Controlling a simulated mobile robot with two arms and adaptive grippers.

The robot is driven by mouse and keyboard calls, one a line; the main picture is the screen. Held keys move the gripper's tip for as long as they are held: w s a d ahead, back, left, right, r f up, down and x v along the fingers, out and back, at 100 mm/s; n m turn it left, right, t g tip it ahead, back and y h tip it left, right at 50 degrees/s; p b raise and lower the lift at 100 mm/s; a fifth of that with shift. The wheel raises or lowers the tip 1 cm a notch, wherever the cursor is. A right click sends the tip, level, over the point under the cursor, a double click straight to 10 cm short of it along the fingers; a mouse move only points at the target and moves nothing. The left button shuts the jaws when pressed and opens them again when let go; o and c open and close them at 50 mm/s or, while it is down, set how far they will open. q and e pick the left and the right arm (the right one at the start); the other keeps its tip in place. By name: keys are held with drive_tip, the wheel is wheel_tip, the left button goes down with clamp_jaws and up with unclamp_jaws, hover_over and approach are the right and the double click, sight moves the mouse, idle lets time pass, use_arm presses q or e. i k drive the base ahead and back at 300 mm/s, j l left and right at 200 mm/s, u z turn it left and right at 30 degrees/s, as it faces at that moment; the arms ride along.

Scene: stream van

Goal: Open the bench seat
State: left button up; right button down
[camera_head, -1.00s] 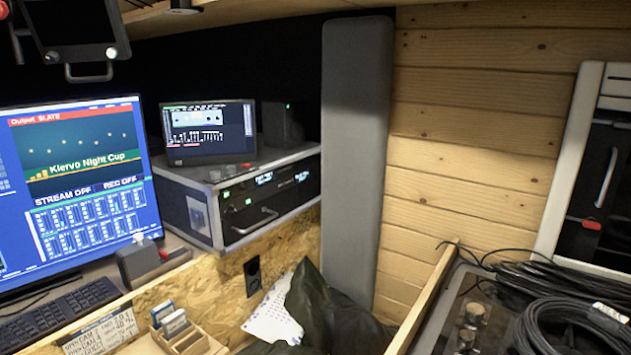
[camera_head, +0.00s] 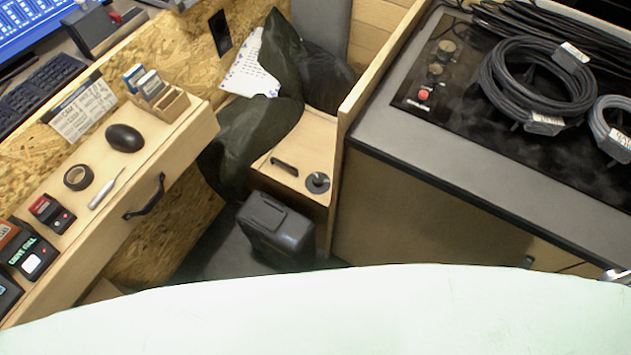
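The bench seat (camera_head: 305,150) is a small light-wood box with a flat top, low in the corner between the desk side and the dark-topped cabinet. Its top has a dark slot-like handle (camera_head: 284,167) and a round black fitting (camera_head: 317,182) near the front edge. The lid looks shut. A dark green jacket or cloth (camera_head: 240,135) covers its left and back parts, and a white printed sheet (camera_head: 250,72) lies behind. A black case (camera_head: 272,232) stands on the floor right in front of the seat and hides part of its front. Neither gripper is clearly in view.
A cabinet (camera_head: 400,160) with coiled cables (camera_head: 537,85) stands on the right. Little floor shows between them. A small metallic part sits at the right edge.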

sight(309, 150)
drive_tip(key=k+j, duration=0.25)
drive_tip(key=j, duration=0.15)
drive_tip(key=k+j, duration=0.25)
drive_tip(key=j, duration=0.15)
drive_tip(key=k+j, duration=0.25)
drive_tip(key=j, duration=0.15)
drive_tip(key=z, duration=0.05)
